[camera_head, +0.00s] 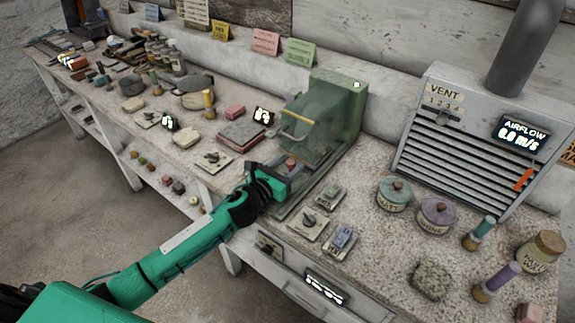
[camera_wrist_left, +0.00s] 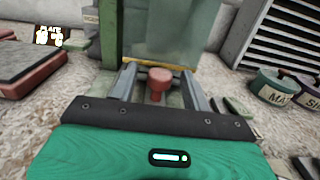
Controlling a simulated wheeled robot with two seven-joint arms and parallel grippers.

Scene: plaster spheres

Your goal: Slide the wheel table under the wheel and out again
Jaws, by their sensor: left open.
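The green wheel machine (camera_head: 350,100) stands at the back middle of the bench, with a see-through guard (camera_head: 313,122) and a yellow handle on its front. The wheel behind the guard is not clear to make out. The wheel table lies low at the machine's front, mostly hidden by my gripper. Its red knob (camera_head: 291,163) shows in the left wrist view (camera_wrist_left: 159,76) too. My left gripper (camera_head: 283,175) is open at the front of the machine. In the left wrist view its fingers (camera_wrist_left: 160,82) stand either side of the knob, with gaps between. My right gripper is out of view.
A grey vent box (camera_head: 480,135) stands at the right. Lidded jars (camera_head: 394,194), brushes and a rough block (camera_head: 432,279) lie before it. Small switch plates (camera_head: 309,223) sit beside the machine. A red-edged slab (camera_head: 241,135) lies left of it. Tools and stones crowd the left bench.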

